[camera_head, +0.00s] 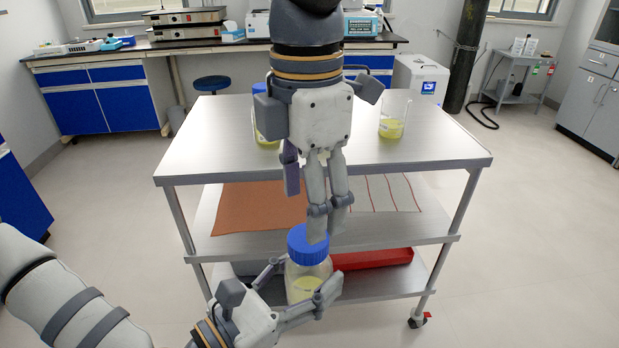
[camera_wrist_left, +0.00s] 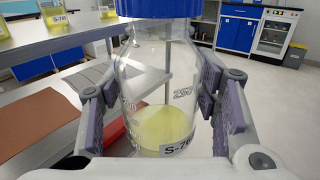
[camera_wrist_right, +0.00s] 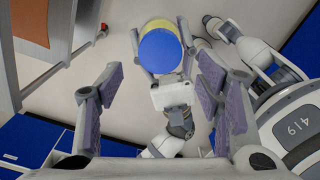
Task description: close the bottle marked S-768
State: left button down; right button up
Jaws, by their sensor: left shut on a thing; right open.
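A clear bottle (camera_head: 303,284) with yellow liquid and a blue cap (camera_head: 309,244) stands upright in my left gripper (camera_head: 303,287), in front of the cart. The left wrist view shows the bottle (camera_wrist_left: 150,80) between the finger pads, with its label (camera_wrist_left: 178,147) reading "S-76" and the last digit unclear. The cap sits over the neck; I cannot tell if it is tight. My right gripper (camera_head: 322,225) points down above the cap, open and empty. In the right wrist view the blue cap (camera_wrist_right: 161,52) lies ahead, between and beyond the open fingers.
A brown mat (camera_head: 255,208) lies on the middle shelf. A red tray (camera_head: 375,259) is on the lower shelf.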

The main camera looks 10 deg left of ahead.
aim_at(308, 273)
notch_tip(308, 273, down, 6)
jog(key=shift+f, duration=0.15)
jog(key=shift+c, duration=0.6)
jog(key=c, duration=1.1)
jog(key=m, duration=0.7)
jog(key=shift+m, duration=0.4)
jog(key=m, duration=0.8)
